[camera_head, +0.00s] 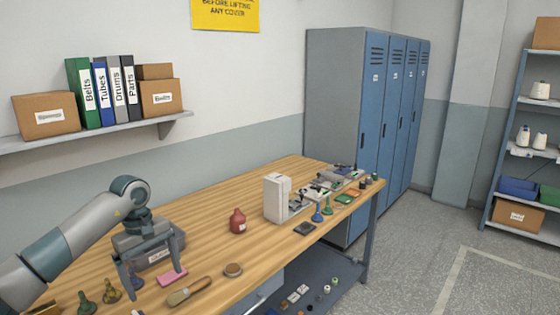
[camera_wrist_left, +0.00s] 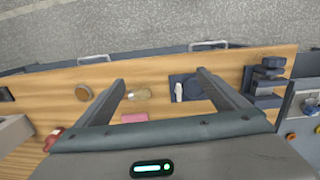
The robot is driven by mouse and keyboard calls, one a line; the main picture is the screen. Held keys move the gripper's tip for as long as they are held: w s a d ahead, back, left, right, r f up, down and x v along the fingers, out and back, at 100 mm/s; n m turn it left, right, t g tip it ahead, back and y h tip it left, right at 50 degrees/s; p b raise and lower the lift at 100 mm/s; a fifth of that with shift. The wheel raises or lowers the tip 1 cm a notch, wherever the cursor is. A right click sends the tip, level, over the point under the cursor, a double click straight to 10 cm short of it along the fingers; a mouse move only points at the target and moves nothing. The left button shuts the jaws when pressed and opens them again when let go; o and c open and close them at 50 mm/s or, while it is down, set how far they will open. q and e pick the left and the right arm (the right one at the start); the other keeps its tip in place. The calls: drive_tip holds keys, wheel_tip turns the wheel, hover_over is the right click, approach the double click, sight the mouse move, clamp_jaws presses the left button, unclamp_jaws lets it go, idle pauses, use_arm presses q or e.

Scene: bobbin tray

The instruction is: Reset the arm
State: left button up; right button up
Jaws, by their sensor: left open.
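My left gripper (camera_head: 154,277) hangs over the near left part of the wooden workbench (camera_head: 205,250), its fingers pointing down. The left wrist view also shows the left gripper (camera_wrist_left: 160,82), with its two fingers spread wide and nothing between them held. My right gripper is in neither view.
A red bottle (camera_head: 238,222), a round brown disc (camera_head: 233,270) and a white machine (camera_head: 277,198) stand farther along the bench. Green and olive spools (camera_head: 111,291) stand at the near left. Blue lockers (camera_head: 370,110) stand behind. The bench's middle is mostly clear.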

use_arm(q)
drive_tip(key=s+d+f+n+t+h+b, duration=0.15)
drive_tip(key=d+f+n+h+b, duration=0.25)
drive_tip(key=d+f+n+h, duration=1.35)
wheel_tip(320, 180, down, 24)
drive_tip(key=s+a+n+t+y+b, duration=0.1)
drive_tip(key=s+n+t+y+b, duration=0.1)
drive_tip(key=n+t+y, duration=1.05)
drive_tip(key=s+a+f+n+g+y+b, duration=0.1)
drive_tip(key=s+a+f+n+g+y, duration=0.3)
drive_tip(key=s+f+n, duration=0.75)
drive_tip(key=s+a+f+n+g+b, duration=0.1)
drive_tip(key=s+a+f+n, duration=0.5)
drive_tip(key=s+f+n, duration=0.8)
drive_tip(key=s+f+n+g, duration=0.1)
drive_tip(key=s+f, duration=0.4)
drive_tip(key=s, duration=0.6)
drive_tip(key=s+f+n+g+y+b, duration=0.1)
drive_tip(key=s+f+g, duration=0.3)
drive_tip(key=s, duration=0.7)
drive_tip(key=s+f+n+g, duration=0.2)
drive_tip(key=s+f, duration=0.3)
drive_tip(key=s, duration=0.6)
drive_tip(key=shift+a+f+g+y+b, duration=0.15)
drive_tip(key=shift+f+g+y+b, duration=0.2)
drive_tip(key=shift+g+y+b, duration=0.05)
drive_tip(key=shift+s, duration=0.1)
